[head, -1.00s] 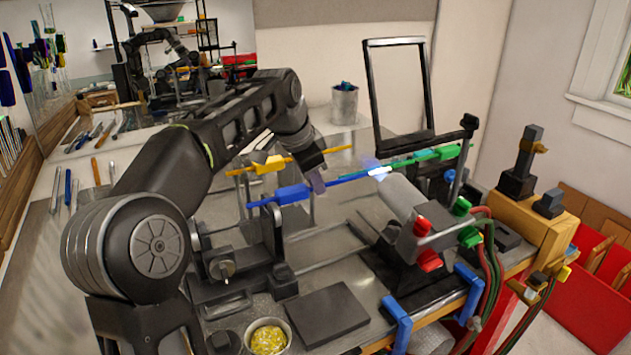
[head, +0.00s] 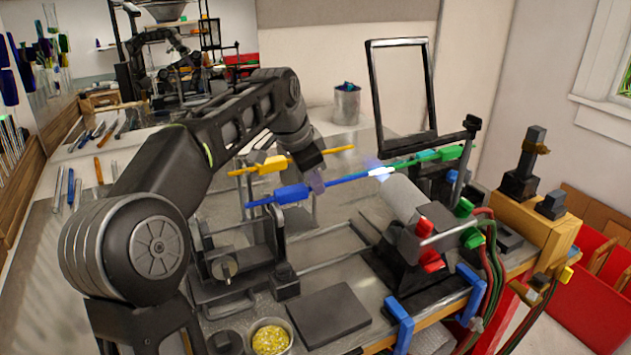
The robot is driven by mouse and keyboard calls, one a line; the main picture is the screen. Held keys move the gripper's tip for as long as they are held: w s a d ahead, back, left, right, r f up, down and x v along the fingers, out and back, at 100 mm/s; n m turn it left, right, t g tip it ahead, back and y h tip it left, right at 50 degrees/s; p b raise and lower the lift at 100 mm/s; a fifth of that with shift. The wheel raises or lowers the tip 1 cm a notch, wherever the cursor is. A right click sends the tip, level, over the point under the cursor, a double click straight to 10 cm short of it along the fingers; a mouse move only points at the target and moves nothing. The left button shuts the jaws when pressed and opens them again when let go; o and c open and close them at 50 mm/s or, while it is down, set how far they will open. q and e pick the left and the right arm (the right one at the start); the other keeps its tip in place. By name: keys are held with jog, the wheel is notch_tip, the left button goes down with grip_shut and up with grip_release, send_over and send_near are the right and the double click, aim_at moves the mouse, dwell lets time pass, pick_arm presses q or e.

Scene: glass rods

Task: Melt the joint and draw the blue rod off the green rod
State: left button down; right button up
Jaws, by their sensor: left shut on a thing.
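The blue rod (head: 292,193), with a thick blue block on it, slants up to the right in the middle of the head view. The green rod (head: 437,156), with green blocks, continues its line to the right. They still meet at a white-glowing joint (head: 380,171), with a faint bluish flame around it. The grey burner (head: 405,197) lies just below and right of the glow. My left gripper (head: 317,183) reaches down from the left arm and is shut on the blue rod between its block and the joint. The fingertips partly cover the rod. My right gripper is not in view.
A yellow rod (head: 274,164) lies behind the blue one, close to my left gripper. A framed screen (head: 402,90) stands behind the joint. Hoses (head: 490,262) run down at the right. A dark plate (head: 328,315) and a bowl of yellow bits (head: 270,338) are in front.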

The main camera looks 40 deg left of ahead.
pick_arm(q)
jog(key=shift+s+r, duration=0.15)
jog(key=shift+r, duration=0.3)
dwell(0.3)
jog(key=shift+s+a+r+p, duration=0.1)
jog(key=shift+a+r+p, duration=0.1)
jog(key=shift+r+p, duration=0.1)
dwell(0.9)
